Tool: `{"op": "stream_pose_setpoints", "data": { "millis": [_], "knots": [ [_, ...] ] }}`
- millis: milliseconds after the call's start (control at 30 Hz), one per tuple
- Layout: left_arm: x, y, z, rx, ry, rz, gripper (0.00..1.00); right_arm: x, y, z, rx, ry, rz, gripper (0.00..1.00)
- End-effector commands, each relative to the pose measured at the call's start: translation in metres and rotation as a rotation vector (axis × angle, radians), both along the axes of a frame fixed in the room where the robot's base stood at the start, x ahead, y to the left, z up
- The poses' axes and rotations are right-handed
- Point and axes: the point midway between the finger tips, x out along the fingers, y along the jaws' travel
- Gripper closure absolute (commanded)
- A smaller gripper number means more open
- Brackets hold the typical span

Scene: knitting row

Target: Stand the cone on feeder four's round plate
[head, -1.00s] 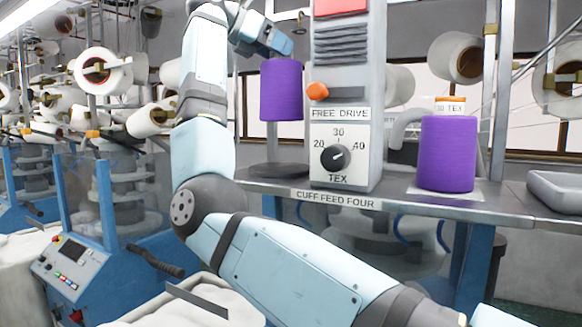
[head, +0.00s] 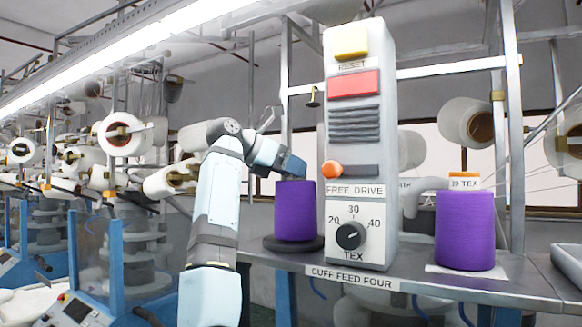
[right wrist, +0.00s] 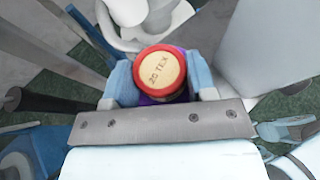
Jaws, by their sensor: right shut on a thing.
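A purple cone (head: 295,212) is upright in my right gripper (head: 290,174), left of the grey control column. Its base meets the dark round plate (head: 269,244) on the "CUFF FEED FOUR" shelf; whether it bears fully on the plate I cannot tell. In the right wrist view the cone's red-rimmed top (right wrist: 160,70) reads "20 TEX" and sits between the two fingers of my right gripper (right wrist: 160,82), which is shut on it. My left gripper is not in view.
The control column (head: 358,130) stands close to the right of the cone. A second purple cone (head: 465,230), topped "30 TEX", stands on a white sheet farther right. A grey tray (head: 568,265) is at the right edge. Knitting machines fill the left.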

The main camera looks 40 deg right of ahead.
Motion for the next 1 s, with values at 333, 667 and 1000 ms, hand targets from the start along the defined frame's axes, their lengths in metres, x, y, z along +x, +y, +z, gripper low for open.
{"op": "stream_pose_setpoints", "data": {
  "millis": [333, 667, 1000],
  "knots": [
    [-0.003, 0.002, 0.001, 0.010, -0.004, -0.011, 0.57, 0.000, 0.000, -0.003, 0.000, 0.000, 0.000, 0.23],
    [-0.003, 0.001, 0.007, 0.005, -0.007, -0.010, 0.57, 0.000, 0.000, 0.003, 0.000, -0.001, 0.000, 0.23],
    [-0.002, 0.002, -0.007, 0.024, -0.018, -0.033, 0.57, 0.017, 0.055, 0.023, -0.002, -0.001, 0.004, 0.23]
  ]
}}
